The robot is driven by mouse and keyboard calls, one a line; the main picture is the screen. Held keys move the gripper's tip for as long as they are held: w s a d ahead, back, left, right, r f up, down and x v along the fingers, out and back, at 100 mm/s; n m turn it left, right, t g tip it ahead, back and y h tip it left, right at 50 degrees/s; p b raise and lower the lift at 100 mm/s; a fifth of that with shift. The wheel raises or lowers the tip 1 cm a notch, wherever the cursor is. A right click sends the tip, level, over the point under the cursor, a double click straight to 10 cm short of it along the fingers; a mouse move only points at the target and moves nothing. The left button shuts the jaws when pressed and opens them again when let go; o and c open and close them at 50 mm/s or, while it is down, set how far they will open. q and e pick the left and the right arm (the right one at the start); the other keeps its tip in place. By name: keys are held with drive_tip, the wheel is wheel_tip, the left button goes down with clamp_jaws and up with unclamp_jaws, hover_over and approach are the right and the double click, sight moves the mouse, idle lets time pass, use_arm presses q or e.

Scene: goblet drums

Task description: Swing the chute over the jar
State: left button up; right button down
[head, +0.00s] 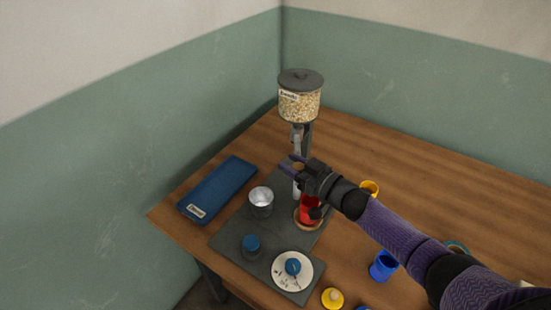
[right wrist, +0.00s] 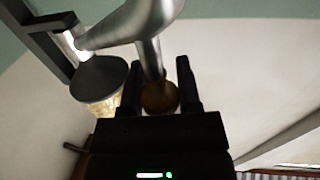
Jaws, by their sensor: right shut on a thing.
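A hopper (head: 300,98) full of pale grain stands on a post at the back of a dark base board. A silver chute (head: 297,143) comes down below it; it shows large as a bent metal tube (right wrist: 152,52) in the right wrist view. My right gripper (head: 293,165) is shut on the chute's round brown knob (right wrist: 159,97), which sits between the fingers (right wrist: 158,86). A silvery open jar (head: 261,198) stands on the board left of the gripper. A red vessel (head: 308,211) on a wooden ring stands below the gripper, partly hidden. The chute's mouth is hard to make out.
A blue labelled case (head: 217,188) lies at the left. A blue-topped piece (head: 251,243) and a white dial (head: 284,276) with a blue knob are at the board's front. A yellow cup (head: 370,187) and a blue cup (head: 383,267) stand near my right arm.

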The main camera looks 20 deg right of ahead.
drive_tip(key=shift+s+d+n+g+y+b, duration=0.35)
drive_tip(key=shift+d+n+g+y+b, duration=0.4)
drive_tip(key=shift+y, duration=0.25)
drive_tip(key=shift+s+d+n+g+y+b, duration=0.3)
drive_tip(key=shift+d+n+g+y+b, duration=0.25)
drive_tip(key=shift+d+n+y+b, duration=0.3)
drive_tip(key=shift+a, duration=0.15)
drive_tip(key=shift+c, duration=1.6)
unclamp_jaws()
drive_tip(key=p+v, duration=0.1)
drive_tip(key=v, duration=0.9)
drive_tip(key=shift+f, duration=0.1)
